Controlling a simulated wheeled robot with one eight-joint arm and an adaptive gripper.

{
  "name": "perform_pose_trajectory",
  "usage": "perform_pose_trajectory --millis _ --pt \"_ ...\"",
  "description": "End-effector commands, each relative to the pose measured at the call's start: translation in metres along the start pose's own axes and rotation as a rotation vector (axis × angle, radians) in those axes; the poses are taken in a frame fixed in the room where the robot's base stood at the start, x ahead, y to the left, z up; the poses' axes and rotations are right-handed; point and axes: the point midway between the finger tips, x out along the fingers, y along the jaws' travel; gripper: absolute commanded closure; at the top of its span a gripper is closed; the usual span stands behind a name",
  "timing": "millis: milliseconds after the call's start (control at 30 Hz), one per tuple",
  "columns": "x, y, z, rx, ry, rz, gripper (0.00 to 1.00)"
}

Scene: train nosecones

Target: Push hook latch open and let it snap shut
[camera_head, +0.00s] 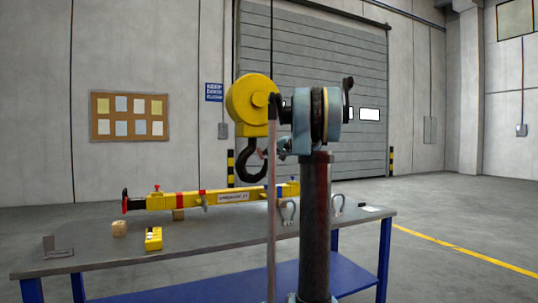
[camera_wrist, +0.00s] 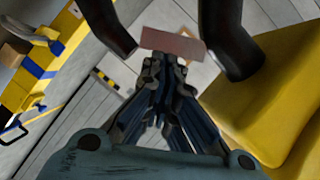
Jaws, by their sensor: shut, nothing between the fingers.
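The yellow hook block (camera_head: 250,103) hangs in the head view with its black hook (camera_head: 247,172) below it. My gripper (camera_head: 281,150) is at the hook's right side, small and partly hidden by the arm. In the wrist view my gripper (camera_wrist: 164,62) is shut and empty, its fingertips together. A reddish-grey latch plate (camera_wrist: 172,44) lies just beyond the tips, across the gap between two dark parts of the hook (camera_wrist: 243,38). The tips overlap the plate's lower edge in the picture; I cannot tell whether they touch. The yellow block (camera_wrist: 285,95) fills the right side.
A grey workbench (camera_head: 100,249) with blue legs stands below the hook. On it are a yellow spreader beam (camera_head: 180,201), a yellow pendant control (camera_head: 153,239), shackles (camera_head: 287,211) and a wooden block (camera_head: 119,228). Open floor lies to the right.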

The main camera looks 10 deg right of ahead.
Motion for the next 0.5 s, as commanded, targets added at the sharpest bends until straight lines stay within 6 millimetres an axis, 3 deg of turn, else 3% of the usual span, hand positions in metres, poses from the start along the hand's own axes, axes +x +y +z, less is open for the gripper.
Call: perform_pose_trajectory --millis 500 --pt "0.004 0.009 0.01 0.111 -0.001 -0.053 1.0"
